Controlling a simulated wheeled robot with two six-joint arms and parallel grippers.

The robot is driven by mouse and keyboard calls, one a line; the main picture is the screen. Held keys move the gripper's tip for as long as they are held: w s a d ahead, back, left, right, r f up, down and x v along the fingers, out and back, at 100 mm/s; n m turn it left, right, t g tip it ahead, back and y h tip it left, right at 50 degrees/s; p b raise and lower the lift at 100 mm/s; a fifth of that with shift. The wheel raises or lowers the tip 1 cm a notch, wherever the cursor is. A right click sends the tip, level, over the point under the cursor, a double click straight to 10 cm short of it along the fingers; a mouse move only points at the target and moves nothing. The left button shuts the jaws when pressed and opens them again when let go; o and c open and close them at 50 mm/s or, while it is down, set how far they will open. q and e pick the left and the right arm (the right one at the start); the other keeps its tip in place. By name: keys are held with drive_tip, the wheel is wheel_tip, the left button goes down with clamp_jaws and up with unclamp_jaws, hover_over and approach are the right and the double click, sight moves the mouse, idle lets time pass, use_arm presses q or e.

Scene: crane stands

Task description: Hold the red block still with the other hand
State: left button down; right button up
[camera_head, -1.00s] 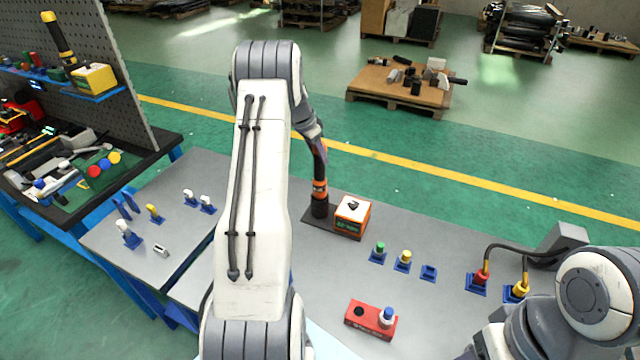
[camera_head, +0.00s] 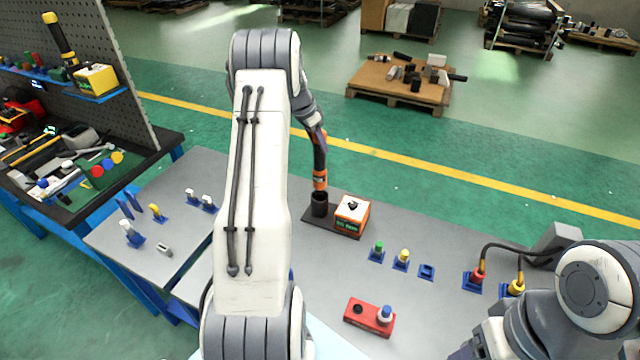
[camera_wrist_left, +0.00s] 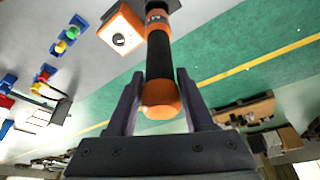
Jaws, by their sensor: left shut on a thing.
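The red block (camera_head: 360,319) lies on the grey table near the front middle of the head view. It has a dark hole at its left and a white piece with a blue cap (camera_head: 386,313) standing at its right. In the head view this tool (camera_head: 320,180) is upright over a black holder (camera_head: 319,206), well behind the red block. My right arm shows at the lower right, but its gripper is out of view.
An orange and white box (camera_head: 352,214) stands beside the holder. Several blue sockets with green, yellow and red parts stand right of centre; one socket (camera_head: 427,271) is empty. Cables run to a grey box (camera_head: 556,240). Table surface around the red block is clear.

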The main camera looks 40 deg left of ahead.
use_arm(q)
drive_tip(key=shift+w+r+p, duration=0.1)
drive_tip(key=shift+r+p, duration=0.8)
drive_tip(key=shift+r, duration=1)
use_arm(e)
drive_tip(key=shift+r, duration=1)
